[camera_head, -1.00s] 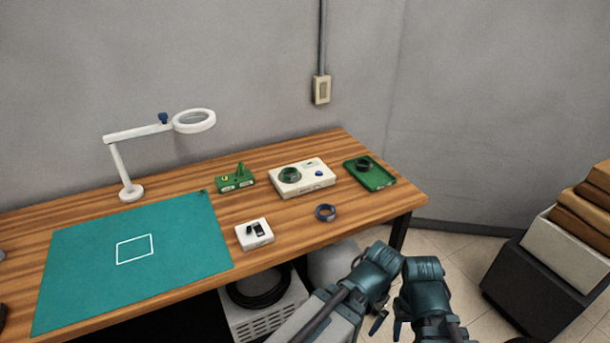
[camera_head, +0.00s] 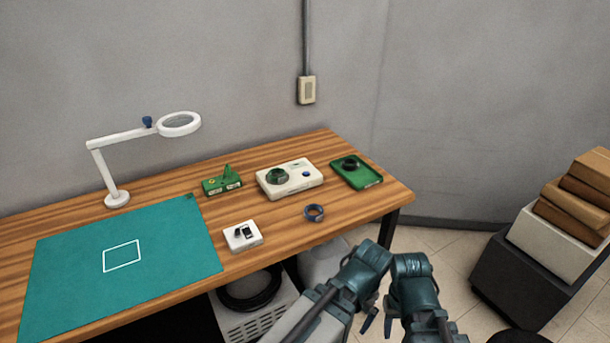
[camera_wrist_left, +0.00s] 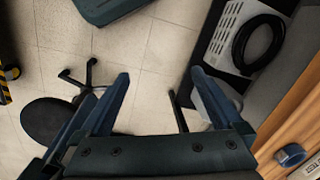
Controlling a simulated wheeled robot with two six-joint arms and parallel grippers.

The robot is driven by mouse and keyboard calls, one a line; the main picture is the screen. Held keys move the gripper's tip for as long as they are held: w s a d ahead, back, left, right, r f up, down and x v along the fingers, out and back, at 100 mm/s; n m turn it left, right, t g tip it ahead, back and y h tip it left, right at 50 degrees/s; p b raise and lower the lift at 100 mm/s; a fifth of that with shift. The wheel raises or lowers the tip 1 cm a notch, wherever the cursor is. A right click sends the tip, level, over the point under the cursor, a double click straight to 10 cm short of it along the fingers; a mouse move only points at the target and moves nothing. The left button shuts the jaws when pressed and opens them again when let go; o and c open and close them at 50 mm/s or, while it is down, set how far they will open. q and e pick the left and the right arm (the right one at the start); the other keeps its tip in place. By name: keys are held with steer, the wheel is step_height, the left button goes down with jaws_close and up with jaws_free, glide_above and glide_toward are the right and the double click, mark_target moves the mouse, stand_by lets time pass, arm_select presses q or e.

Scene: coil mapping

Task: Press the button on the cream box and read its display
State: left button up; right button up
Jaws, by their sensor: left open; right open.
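The cream box (camera_head: 307,188) lies on the wooden table near its right end. A blue button (camera_head: 306,174) sits on its top at the right, and a round green coil (camera_head: 278,176) sits on its left part. A small display patch shows near the back of its top, too small to read.
A blue ring (camera_head: 314,213), a small white box (camera_head: 242,238), a green block (camera_head: 222,185) and a green tray (camera_head: 372,181) lie around the cream box. A magnifier lamp (camera_head: 117,199) and teal mat (camera_head: 70,270) are left. Stacked boxes (camera_head: 560,240) stand right.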

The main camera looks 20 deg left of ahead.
arm_select(q)
steer(key=shift+c, duration=0.3)
jaws_close()
stand_by(0.3)
stand_by(1.2)
